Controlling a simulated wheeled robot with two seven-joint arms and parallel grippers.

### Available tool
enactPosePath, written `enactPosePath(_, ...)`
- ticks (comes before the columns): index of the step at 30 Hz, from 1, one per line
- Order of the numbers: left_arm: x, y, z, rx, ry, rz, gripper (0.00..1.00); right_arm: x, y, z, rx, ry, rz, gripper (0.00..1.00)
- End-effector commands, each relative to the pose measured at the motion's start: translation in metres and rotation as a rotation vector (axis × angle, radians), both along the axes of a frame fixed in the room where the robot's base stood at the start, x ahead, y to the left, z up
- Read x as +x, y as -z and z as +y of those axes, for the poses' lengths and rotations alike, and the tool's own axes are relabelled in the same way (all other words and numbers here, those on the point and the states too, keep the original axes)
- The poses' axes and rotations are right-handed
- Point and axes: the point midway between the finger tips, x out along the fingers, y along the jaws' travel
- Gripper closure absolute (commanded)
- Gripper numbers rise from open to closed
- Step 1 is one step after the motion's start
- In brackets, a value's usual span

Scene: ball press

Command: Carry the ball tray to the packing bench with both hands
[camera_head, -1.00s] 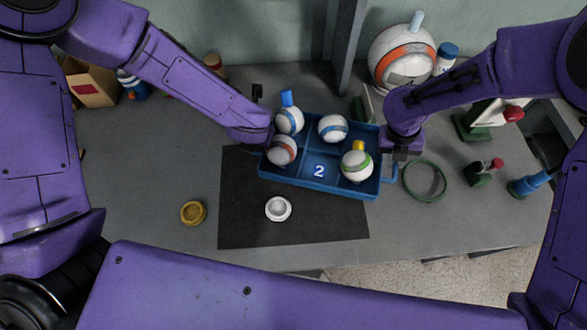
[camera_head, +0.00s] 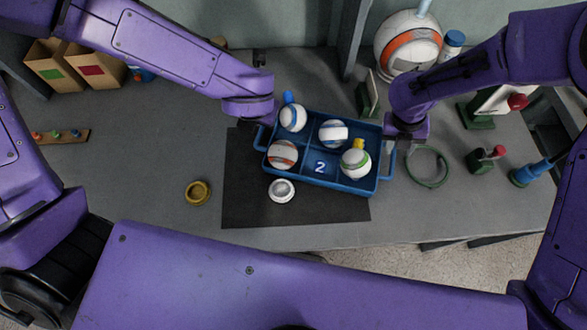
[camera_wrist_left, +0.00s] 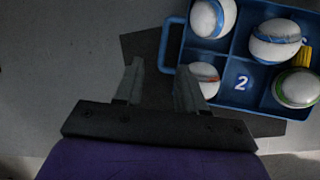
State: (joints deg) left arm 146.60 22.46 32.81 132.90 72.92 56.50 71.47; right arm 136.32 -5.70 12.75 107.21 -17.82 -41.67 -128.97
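The blue ball tray (camera_head: 318,183) sits on the workbench, partly over a dark mat, with a loop handle at each end. It holds several white balls with blue, orange or green bands, and a front compartment marked 2 has no ball. My left gripper (camera_wrist_left: 160,75) is open and empty in the left wrist view, beside the tray's left handle (camera_wrist_left: 168,45) and apart from it. In the head view the left wrist hides its fingers. My right gripper (camera_head: 403,135) is over the tray's right handle (camera_head: 388,165); its fingers are too hidden to judge their grip.
A dark mat (camera_head: 290,208) carries a white ring (camera_head: 281,190); a yellow ring (camera_head: 198,192) lies to its left. A green ring (camera_head: 427,167) and red-knobbed devices stand right of the tray. Cardboard boxes (camera_head: 60,68) stand at the back left. The bench's front left is clear.

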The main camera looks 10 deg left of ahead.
Motion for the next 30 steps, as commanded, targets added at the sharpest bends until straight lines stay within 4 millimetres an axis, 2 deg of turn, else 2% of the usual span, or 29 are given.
enactPosePath(3, -0.007, -0.017, -0.003, -0.002, -0.001, -0.001, 0.6, 0.0, 0.0, 0.0, 0.0, 0.0, 0.0, 0.6)
enactPosePath(8, -0.011, -0.024, -0.004, 0.001, -0.001, 0.002, 0.6, 0.001, -0.006, 0.001, 0.002, 0.001, -0.002, 0.6)
enactPosePath(11, -0.011, -0.024, -0.004, 0.001, -0.001, 0.002, 0.6, 0.002, -0.024, 0.006, 0.003, 0.001, -0.005, 0.6)
enactPosePath(18, -0.011, -0.024, -0.004, 0.001, -0.001, 0.001, 0.6, 0.002, -0.084, 0.018, 0.003, 0.0, -0.005, 0.6)
enactPosePath(21, -0.011, -0.024, -0.004, 0.001, -0.001, 0.001, 0.6, 0.002, -0.102, 0.022, 0.002, 0.0, -0.003, 0.6)
enactPosePath(25, -0.011, -0.024, -0.004, 0.001, -0.001, 0.001, 0.6, 0.001, -0.115, 0.025, 0.0, 0.0, 0.0, 0.6)
enactPosePath(30, -0.011, -0.024, -0.004, 0.001, -0.001, 0.001, 0.6, 0.001, -0.118, 0.025, 0.0, -0.001, 0.0, 0.6)
